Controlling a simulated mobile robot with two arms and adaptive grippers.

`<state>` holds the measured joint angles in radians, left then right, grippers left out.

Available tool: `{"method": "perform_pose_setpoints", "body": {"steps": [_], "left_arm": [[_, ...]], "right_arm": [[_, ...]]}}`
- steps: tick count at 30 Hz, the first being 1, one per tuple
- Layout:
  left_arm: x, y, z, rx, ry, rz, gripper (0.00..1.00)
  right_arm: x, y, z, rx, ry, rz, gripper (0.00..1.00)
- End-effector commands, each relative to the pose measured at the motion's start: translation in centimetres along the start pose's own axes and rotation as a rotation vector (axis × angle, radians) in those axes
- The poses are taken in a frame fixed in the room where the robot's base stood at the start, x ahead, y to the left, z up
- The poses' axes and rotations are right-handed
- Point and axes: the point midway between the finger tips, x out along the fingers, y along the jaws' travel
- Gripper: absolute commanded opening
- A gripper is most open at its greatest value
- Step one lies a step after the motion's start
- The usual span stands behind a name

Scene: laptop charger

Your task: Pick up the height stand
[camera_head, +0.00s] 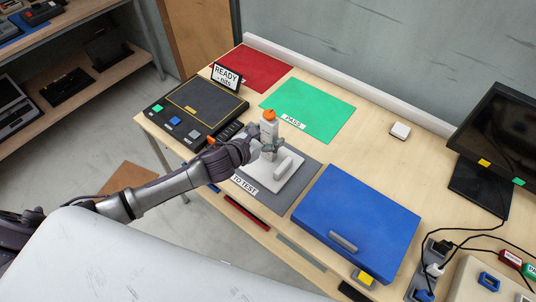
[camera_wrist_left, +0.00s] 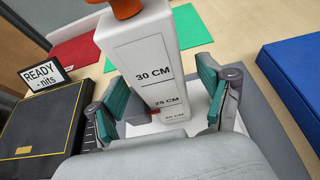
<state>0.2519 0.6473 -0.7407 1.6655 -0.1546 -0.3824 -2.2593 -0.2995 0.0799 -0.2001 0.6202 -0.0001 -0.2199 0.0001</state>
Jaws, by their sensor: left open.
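The height stand (camera_wrist_left: 155,68) is a white upright post marked 30 CM and 25 CM, with an orange knob on top. It also shows in the head view (camera_head: 269,128), standing on a light base plate on the grey TO TEST mat (camera_head: 304,186). My left gripper (camera_head: 268,147) is open at the post. In the left wrist view its green-padded fingers (camera_wrist_left: 163,98) are on either side of the post, with a gap visible at each side. The gripper partly hides the post's lower part in the head view. My right gripper is not in view.
A blue case (camera_head: 365,215) lies right of the mat. A black device (camera_head: 195,108) with a READY sign (camera_head: 226,77) stands left. Green (camera_head: 310,108) and red (camera_head: 255,68) mats lie behind. A monitor (camera_head: 500,135) and cables are at the right. Bare table shows beyond the blue case.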

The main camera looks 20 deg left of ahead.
Motion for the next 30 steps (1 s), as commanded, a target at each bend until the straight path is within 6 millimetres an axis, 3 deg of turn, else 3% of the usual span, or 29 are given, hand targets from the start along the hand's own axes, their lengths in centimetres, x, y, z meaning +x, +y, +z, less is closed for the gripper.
{"method": "perform_pose_setpoints", "body": {"steps": [2,15,30], "left_arm": [[-0.02,0.01,-0.03,0.000,0.000,0.000,0.76],[-0.05,0.03,-0.04,0.000,0.001,0.000,0.03],[-0.16,0.06,0.73,0.001,-0.008,-0.001,0.00]], "right_arm": [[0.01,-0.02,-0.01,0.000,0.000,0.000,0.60],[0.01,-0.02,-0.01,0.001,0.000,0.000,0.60],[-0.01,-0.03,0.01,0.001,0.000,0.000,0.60]]}}
